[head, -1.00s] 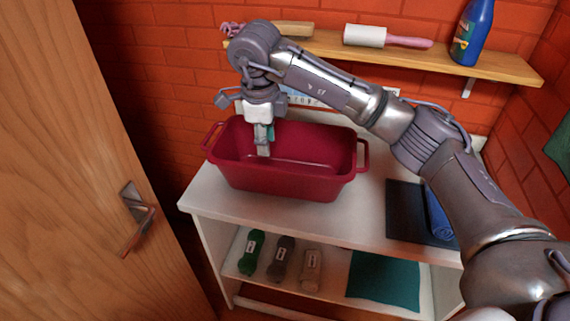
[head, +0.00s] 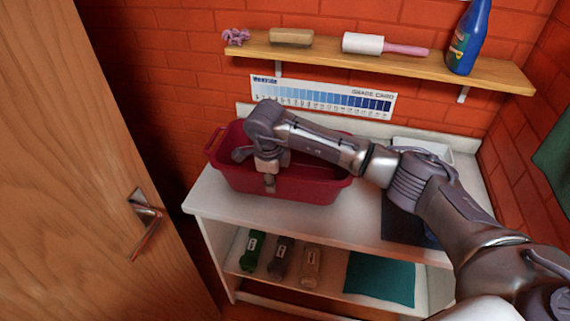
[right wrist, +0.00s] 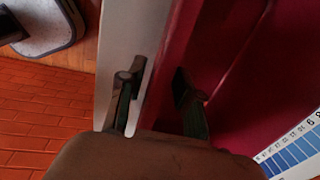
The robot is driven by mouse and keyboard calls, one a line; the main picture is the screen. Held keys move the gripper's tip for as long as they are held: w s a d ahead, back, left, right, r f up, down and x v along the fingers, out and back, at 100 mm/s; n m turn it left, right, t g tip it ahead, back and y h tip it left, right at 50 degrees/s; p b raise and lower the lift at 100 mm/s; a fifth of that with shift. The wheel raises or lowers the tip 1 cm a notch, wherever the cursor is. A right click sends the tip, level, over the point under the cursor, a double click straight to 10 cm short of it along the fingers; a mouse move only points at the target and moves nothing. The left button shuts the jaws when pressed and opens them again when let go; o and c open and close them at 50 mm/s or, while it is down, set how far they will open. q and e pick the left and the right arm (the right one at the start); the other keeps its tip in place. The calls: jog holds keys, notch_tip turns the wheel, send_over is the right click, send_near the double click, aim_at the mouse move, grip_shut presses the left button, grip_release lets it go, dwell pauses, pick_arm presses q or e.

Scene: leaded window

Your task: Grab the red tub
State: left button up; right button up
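The red tub (head: 318,186) stands upright on the white counter, with part of its inside and right end hidden by my right arm. My right gripper (head: 270,184) points down at the tub's front wall, left of its middle. In the right wrist view, the tub (right wrist: 240,70) fills the right side. There the right gripper (right wrist: 157,100) is open, with one finger on the outer side of the tub wall and the other on the inner side. Gaps show between the fingers and the wall. My left gripper is not in view.
A wooden shelf (head: 310,51) above holds a brush (head: 291,37), a roller (head: 363,43) and a blue bottle (head: 467,40). A wooden door (head: 75,180) stands at left.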

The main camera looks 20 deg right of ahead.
grip_shut()
jog(key=shift+r, duration=0.1)
dwell(0.5)
